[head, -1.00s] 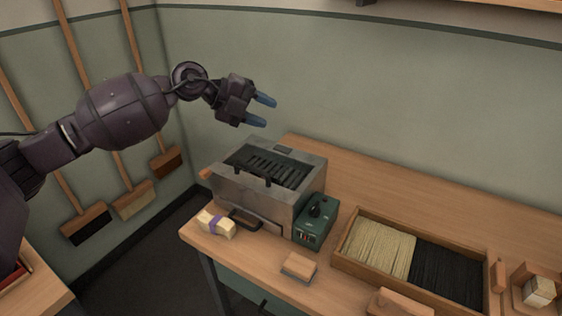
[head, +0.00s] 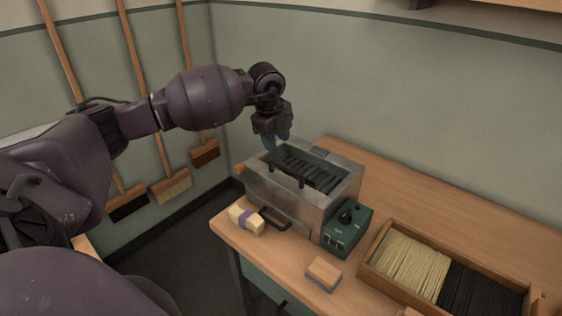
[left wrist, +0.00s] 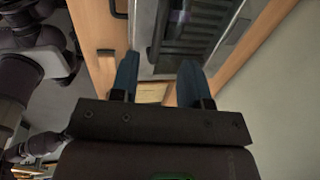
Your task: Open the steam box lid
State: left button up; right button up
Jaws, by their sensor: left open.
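The steam box (head: 288,205) is a grey metal box on the bench with a dark slatted top (head: 318,172). A black handle (head: 288,178) stands at the front of this top, and no raised lid shows. My left gripper (head: 277,144) points down over the box's back left part, open with nothing between its fingers. Its fingertips look close to the top, but contact cannot be told. In the left wrist view, the blue fingers (left wrist: 160,75) are spread beside the box's metal rim (left wrist: 144,35) and dark slats (left wrist: 185,30). My right gripper is out of view.
A green control box (head: 347,228) stands right of the steam box. A banded pale bundle (head: 246,220) and a wooden block (head: 323,274) lie in front. A fibre tray (head: 375,258) is at right. Brooms (head: 170,188) hang on the left wall. The bench behind is clear.

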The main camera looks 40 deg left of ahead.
aim_at(281, 164)
pick_arm(q)
jog(key=f, duration=0.2)
jog(key=w+f, duration=0.1)
jog(key=f, duration=0.5)
jog(key=shift+w+d+f, duration=0.1)
jog(key=shift+w+f, duration=0.05)
jog(key=shift+w, duration=0.15)
grip_shut()
